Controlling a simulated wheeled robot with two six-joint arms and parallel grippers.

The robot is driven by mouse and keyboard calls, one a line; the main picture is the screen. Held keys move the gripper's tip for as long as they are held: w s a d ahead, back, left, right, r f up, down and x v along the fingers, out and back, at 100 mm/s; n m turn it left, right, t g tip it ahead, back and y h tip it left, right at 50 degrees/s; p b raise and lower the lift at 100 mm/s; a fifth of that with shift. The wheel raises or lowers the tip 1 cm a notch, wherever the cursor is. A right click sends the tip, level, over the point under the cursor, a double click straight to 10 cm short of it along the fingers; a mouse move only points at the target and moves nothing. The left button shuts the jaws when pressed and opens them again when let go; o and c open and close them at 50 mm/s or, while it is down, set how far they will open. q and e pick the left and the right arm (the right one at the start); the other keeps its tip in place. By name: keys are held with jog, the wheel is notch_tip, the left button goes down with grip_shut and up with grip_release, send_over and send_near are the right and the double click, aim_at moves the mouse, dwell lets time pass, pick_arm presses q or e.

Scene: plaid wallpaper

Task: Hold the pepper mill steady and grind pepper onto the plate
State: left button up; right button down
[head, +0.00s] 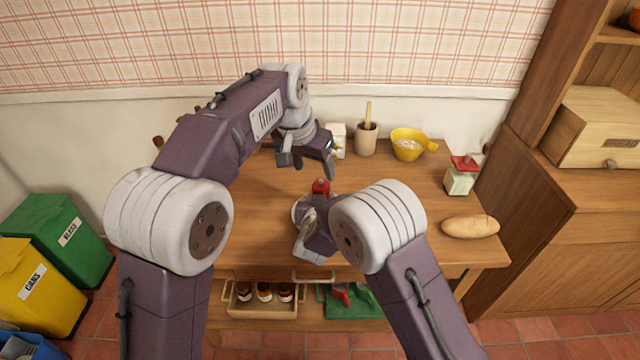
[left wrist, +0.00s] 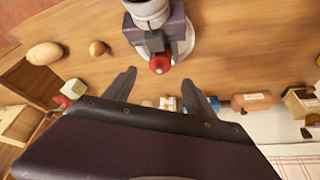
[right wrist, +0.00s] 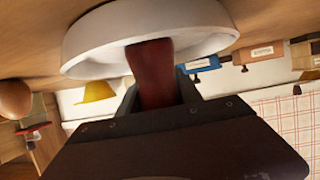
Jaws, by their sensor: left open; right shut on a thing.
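The pepper mill has a red top (head: 320,187), which shows in the left wrist view (left wrist: 160,63) as a red knob. In the right wrist view its dark red body (right wrist: 152,72) stands between the fingers of my right gripper (right wrist: 157,92), which is shut on it. The white plate (right wrist: 205,30) lies beyond the mill there, and its rim shows in the left wrist view (left wrist: 189,48). My right arm hides most of the plate in the head view. My left gripper (head: 308,164) is open and empty, behind and above the mill, with the red top just beyond its fingertips.
Along the back stand a white container (head: 338,139), a mortar with a pestle (head: 367,140) and a yellow bowl (head: 407,146). A red-lidded jar (head: 459,180) and a bread loaf (head: 470,227) are at the right. The tabletop right of the plate is mostly clear.

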aim_at(320, 184)
pick_arm(q)
jog(key=x, duration=0.9)
jog(key=shift+c, duration=0.2)
jog(key=c, duration=1.3)
jog(key=shift+m+h, duration=0.3)
jog(key=shift+m, duration=0.5)
jog(key=o, duration=1.3)
jog(key=shift+o, duration=0.2)
jog(key=v, duration=1.2)
jog(key=shift+w, duration=0.15)
